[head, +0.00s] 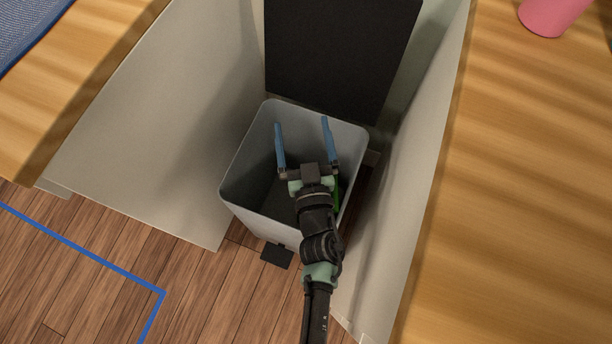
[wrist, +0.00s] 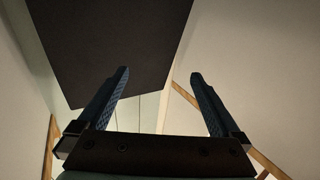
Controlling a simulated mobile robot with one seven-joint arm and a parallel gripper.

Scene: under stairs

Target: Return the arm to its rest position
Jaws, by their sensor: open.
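My gripper (head: 302,130) is open, with two blue fingers spread wide apart. In the head view it is over the mouth of a grey bin (head: 243,160), and my arm comes up from the bottom of the picture. Nothing shows between the fingers. In the wrist view the gripper (wrist: 162,82) is also open and empty. A green thing lies low in the bin beside my wrist, mostly hidden, and I cannot tell what it is.
A wooden surface (head: 530,180) at right holds a pink cup (head: 548,14). A blue line (head: 85,250) marks the open wooden floor at left.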

